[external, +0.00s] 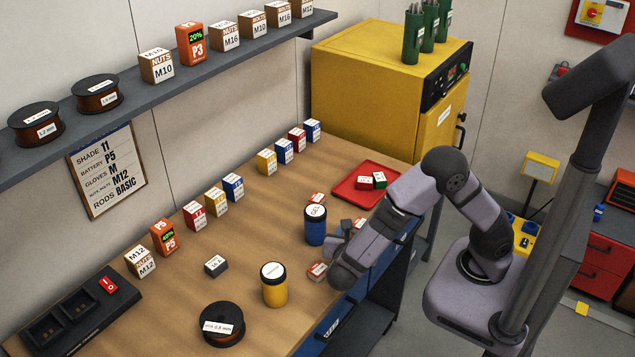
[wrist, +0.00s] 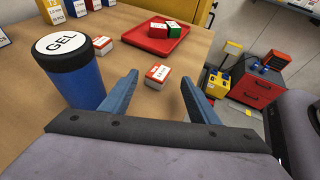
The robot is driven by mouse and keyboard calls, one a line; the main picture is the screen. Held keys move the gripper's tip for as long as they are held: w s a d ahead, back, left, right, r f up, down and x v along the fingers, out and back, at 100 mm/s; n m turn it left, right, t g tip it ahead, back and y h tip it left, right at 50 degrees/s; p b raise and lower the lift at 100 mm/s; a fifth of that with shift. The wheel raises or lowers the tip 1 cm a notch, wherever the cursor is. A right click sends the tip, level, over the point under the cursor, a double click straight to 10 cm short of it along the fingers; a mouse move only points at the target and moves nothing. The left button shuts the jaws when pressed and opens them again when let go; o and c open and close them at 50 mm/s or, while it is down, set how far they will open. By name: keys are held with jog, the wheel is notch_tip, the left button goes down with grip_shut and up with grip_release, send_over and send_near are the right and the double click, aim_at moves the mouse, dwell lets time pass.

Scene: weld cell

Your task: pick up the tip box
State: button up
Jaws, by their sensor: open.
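A small red-and-white box marked "1.0 mm" (wrist: 156,77), which looks like a tip box, lies on the bench ahead of my gripper. In the wrist view it shows in the gap between the two blue-grey fingers. My gripper (external: 338,243) is open and low over the bench, right of the blue GEL jar. A similar box (external: 316,198) lies beyond the jar; it also shows in the wrist view (wrist: 103,44). Another red-and-white box (external: 318,270) lies in front of the jar. My arm hides part of the bench.
The blue GEL jar (wrist: 72,72) stands close left of my gripper. A red tray (external: 350,194) with a red and a green box lies beyond. A yellow jar (external: 274,288) and a wire spool (external: 222,325) stand toward the front. Labelled boxes line the wall side.

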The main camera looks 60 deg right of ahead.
jog(key=shift+p+x, duration=0.4)
jog(key=shift+x, duration=1.85)
jog(key=shift+f, duration=0.1)
jog(key=shift+c, duration=0.2)
jog(key=c, duration=1.3)
